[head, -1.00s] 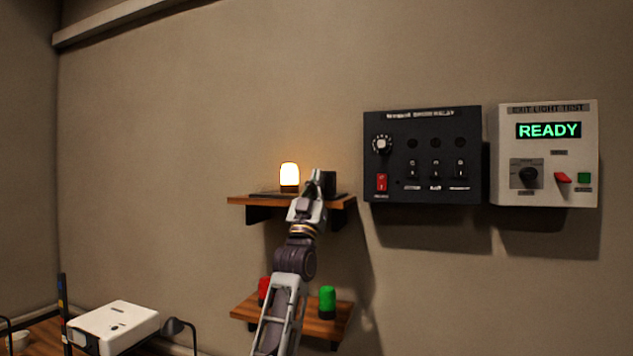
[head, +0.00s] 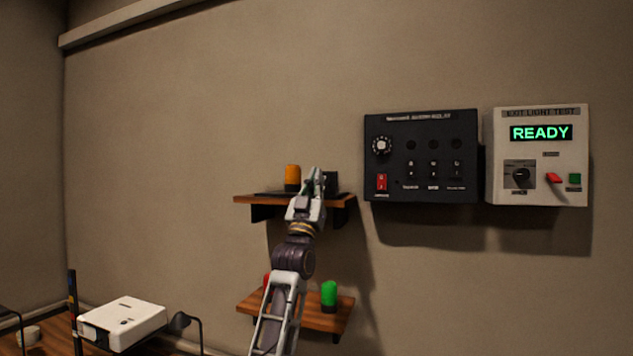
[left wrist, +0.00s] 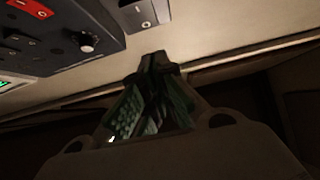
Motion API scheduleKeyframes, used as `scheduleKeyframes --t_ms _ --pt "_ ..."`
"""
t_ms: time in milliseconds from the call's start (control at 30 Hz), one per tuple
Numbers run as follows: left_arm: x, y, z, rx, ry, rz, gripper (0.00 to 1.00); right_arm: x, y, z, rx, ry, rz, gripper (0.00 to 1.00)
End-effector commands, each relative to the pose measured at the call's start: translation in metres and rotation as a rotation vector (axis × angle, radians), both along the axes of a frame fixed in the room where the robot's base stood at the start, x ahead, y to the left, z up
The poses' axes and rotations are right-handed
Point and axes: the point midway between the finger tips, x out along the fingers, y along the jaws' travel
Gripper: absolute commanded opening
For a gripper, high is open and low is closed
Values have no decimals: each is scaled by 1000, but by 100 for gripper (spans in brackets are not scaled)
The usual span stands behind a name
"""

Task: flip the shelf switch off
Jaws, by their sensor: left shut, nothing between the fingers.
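The upper wall shelf (head: 265,201) holds an amber lamp (head: 292,177), which is unlit. A small dark switch box (head: 331,184) stands at the shelf's right end, partly behind my gripper. My left gripper (head: 315,174) is shut and empty, raised at the shelf's front edge just left of the box. In the left wrist view a dark switch plate (left wrist: 143,14) with a pale rocker and O/I marks lies beyond the shut fingertips (left wrist: 155,60), apart from them in that picture. The exact gap is hard to judge. My right gripper is not in view.
A lower shelf (head: 325,322) with a red lamp and a green lamp (head: 329,295) lies behind my left arm. A black relay panel (head: 422,155) and a white READY test box (head: 540,155) hang to the right. A white device (head: 125,322) sits lower left.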

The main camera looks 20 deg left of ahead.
Motion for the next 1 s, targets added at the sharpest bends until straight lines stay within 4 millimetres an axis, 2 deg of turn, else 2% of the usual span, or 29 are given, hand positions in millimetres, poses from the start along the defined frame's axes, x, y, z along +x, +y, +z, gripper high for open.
scheduleKeyframes --t_ms 167,533,1000 --pt "0 1 1 1 0 -1 0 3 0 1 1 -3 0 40" --pt "-14 1 -12 0 0 0 0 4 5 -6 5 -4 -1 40" --pt "-50 2 -41 0 0 0 0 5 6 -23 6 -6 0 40"
